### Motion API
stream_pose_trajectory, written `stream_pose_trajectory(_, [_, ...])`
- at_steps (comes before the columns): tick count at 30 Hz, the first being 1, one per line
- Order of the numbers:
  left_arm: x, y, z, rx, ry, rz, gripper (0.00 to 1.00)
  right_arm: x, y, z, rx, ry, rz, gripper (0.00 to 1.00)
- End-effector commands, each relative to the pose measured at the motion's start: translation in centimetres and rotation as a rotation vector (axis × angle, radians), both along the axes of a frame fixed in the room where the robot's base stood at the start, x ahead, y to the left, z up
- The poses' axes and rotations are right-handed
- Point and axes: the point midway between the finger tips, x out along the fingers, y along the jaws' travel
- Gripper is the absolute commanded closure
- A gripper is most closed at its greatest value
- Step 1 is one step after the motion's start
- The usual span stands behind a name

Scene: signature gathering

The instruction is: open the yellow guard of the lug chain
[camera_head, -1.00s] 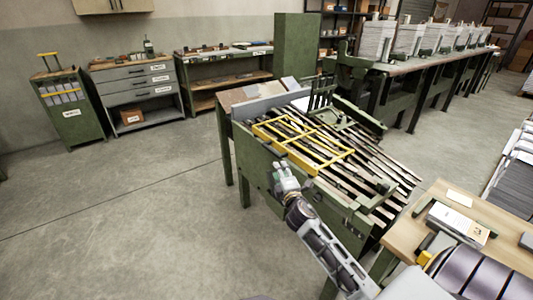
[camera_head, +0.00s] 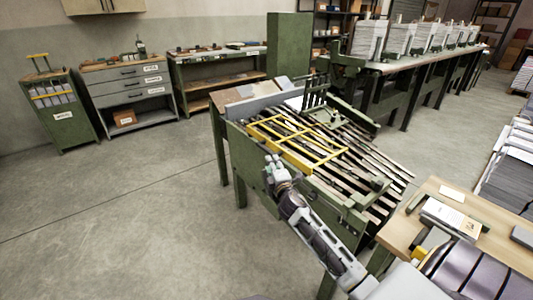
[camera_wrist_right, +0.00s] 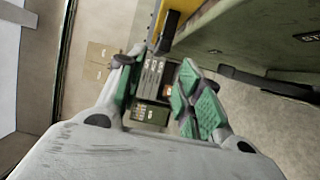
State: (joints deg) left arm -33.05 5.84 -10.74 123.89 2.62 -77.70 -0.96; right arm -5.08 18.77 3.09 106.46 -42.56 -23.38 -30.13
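The yellow guard (camera_head: 316,160), a flat open frame of bars, lies down over the slatted lug chain (camera_head: 358,168) on the green machine (camera_head: 252,172). A yellow bar, likely part of the guard (camera_wrist_right: 170,27), shows above the fingers there. My left gripper is not in view.
A wooden table (camera_head: 409,228) with a box and papers stands at the lower right. A long bench (camera_head: 425,55) with paper stacks is behind the machine. Cabinets (camera_head: 128,90) line the back wall. The floor (camera_head: 120,215) to the left is clear.

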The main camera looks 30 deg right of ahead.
Motion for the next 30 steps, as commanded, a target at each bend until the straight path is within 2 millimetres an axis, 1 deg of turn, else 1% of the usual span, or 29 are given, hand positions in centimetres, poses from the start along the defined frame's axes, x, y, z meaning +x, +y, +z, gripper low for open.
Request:
stream_pose_trajectory(15, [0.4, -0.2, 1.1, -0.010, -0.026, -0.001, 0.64, 4.0, -1.3, 0.0, 0.000, -0.001, 0.000, 0.64])
stream_pose_trajectory(30, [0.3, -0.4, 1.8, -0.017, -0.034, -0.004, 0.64, 7.7, -2.5, 0.0, -0.001, -0.001, 0.000, 0.64])
